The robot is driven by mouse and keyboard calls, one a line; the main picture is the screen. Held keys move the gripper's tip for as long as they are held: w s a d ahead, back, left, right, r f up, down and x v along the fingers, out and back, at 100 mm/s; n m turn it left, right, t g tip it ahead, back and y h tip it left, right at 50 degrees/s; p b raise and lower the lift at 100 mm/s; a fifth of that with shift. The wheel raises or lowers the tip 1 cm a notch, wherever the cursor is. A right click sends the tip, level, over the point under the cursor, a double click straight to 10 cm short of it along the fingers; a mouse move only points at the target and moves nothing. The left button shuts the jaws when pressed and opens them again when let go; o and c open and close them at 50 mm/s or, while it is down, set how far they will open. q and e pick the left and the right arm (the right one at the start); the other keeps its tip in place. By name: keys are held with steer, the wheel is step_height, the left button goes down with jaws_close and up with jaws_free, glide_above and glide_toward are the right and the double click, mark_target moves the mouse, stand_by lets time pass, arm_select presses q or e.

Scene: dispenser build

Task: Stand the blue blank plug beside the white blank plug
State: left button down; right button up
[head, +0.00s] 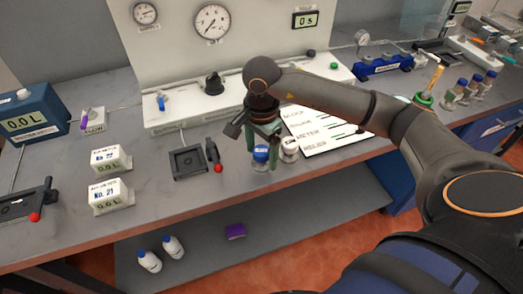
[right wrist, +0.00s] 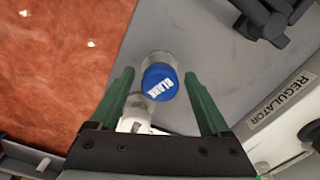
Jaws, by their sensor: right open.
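The blue blank plug (head: 261,155) stands upright on the grey bench near its front edge. The white blank plug (head: 289,148) stands close to its right; I cannot tell whether they touch. My right gripper (head: 263,142) points down over the blue plug with its green fingers apart. In the right wrist view, the blue cap lettered BLANK (right wrist: 160,82) shows between the open fingertips (right wrist: 160,73), with gaps on both sides. The white plug (right wrist: 134,120) is partly hidden by a finger and the gripper body. My left gripper is not in view.
A black fixture with a red-knobbed lever (head: 188,163) sits left of the plugs. A printed sheet (head: 322,133) lies behind and right. A white panel base (head: 215,103) is behind. A lower shelf (head: 200,262) holds white bottles and a purple block.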

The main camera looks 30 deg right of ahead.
mark_target(262, 151)
step_height(262, 151, up, 12)
steer(key=shift+r, duration=0.15)
stand_by(0.3)
stand_by(0.5)
